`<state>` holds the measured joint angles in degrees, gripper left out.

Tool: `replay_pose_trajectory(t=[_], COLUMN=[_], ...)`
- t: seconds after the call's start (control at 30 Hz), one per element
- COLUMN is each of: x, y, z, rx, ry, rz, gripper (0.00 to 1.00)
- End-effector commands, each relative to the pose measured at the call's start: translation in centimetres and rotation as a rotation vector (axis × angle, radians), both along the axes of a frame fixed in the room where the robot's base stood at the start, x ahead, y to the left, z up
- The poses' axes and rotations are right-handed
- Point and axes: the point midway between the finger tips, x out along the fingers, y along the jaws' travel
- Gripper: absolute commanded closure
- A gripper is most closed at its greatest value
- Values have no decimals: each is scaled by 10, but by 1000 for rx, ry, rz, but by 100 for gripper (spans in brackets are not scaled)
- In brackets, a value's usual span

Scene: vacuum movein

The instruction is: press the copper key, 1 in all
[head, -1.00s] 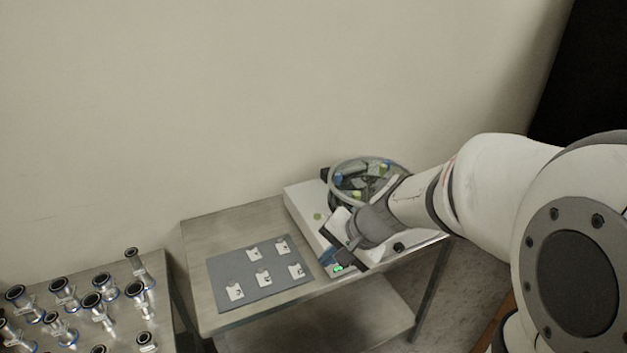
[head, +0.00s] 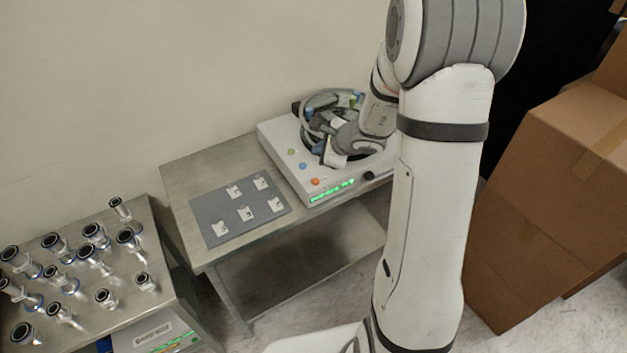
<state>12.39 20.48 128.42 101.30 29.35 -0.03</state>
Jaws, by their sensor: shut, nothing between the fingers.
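The copper key (head: 315,181) is a small round orange button on the front top of a white bench device (head: 285,145), near its lit green display (head: 331,191). A blue key (head: 303,166) and a yellow-green key (head: 291,152) lie in a row behind it. My gripper (head: 319,148) is above the device, behind and slightly right of the copper key, and apart from it. The gripper is shut and empty; its fingertips are small and partly lost against the dark bowl (head: 330,98) of the device.
The device stands on a steel cart (head: 185,178) beside a grey mat (head: 205,222) with several white cards. A second steel table at left holds several metal flanged fittings (head: 62,282). Cardboard boxes (head: 545,190) stand at right. The wall is behind the cart.

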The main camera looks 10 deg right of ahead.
Motion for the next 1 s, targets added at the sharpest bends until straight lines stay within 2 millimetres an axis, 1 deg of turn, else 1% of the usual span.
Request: replay_pose_trajectory(t=[0.17, 0.27, 0.37, 0.7, 0.83, 1.0], x=[0, 0, -1, 0, 0, 0], y=[0, 0, 0, -1, -1, -1], z=[-7, -15, -27, -76, -86, -89], rx=[0, 0, 0, -1, -1, -1], ry=[0, 1, 2, -1, -2, -1], rz=[0, 1, 1, 0, 1, 0], gripper=[100, 100, 100, 100, 100, 100])
